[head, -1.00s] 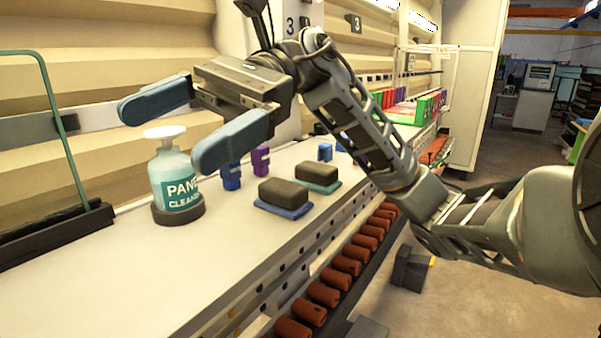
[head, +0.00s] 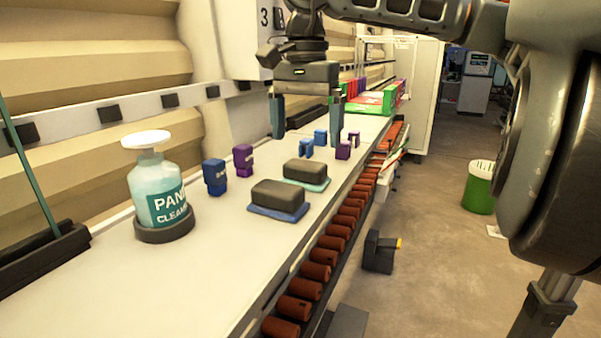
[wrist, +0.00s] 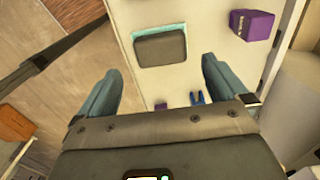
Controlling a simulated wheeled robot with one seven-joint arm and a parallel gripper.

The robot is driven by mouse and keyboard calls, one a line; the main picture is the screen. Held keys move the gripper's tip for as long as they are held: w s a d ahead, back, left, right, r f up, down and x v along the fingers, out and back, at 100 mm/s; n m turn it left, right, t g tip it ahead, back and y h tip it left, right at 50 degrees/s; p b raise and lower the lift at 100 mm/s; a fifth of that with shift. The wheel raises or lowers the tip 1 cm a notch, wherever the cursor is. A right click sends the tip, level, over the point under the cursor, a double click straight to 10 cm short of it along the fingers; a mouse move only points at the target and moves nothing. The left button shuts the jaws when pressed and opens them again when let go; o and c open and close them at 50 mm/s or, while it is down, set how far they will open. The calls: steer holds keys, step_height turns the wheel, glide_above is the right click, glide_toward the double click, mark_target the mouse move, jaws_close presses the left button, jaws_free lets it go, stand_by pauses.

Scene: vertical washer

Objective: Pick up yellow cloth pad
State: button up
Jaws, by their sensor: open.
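I see no yellow cloth pad in either view. Two flat pads lie on the white bench, each under a dark grey block: a blue pad (head: 283,213) nearer and a teal pad (head: 313,186) behind it. My gripper (head: 307,138) is open and empty, pointing down above the bench beyond the two pads. In the wrist view my gripper (wrist: 161,70) shows two blue-grey fingers apart, with a dark grey block (wrist: 160,48) on the teal pad in line with the gap between them.
A panel cleaner bottle (head: 160,192) stands in a dark ring at left. Blue (head: 214,177) and purple (head: 243,160) small blocks stand near the pads. A row of red-brown rollers (head: 320,270) runs along the bench's front edge. A green bin (head: 480,190) stands on the floor.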

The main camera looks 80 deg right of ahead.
mark_target(305, 163)
steer(key=shift+f+p, duration=0.85)
steer(key=shift+f, duration=2.55)
steer(key=c, duration=0.9)
steer(key=shift+o, duration=0.2)
steer(key=shift+r, duration=0.2)
steer(key=shift+r, duration=0.25)
steer(key=r, duration=0.1)
steer(key=r+b, duration=0.1)
steer(key=r, duration=0.1)
steer(key=shift+s+d+r+b, duration=0.1)
steer(key=shift+d+r+b, duration=0.15)
steer(key=shift+d+b, duration=0.1)
steer(key=s+d+r+b, duration=0.1)
steer(key=s+d+r, duration=0.4)
steer(key=d, duration=0.4)
steer(key=shift+d+r+b, duration=0.35)
steer(key=shift+r+b, duration=0.05)
steer(key=shift+r, duration=0.45)
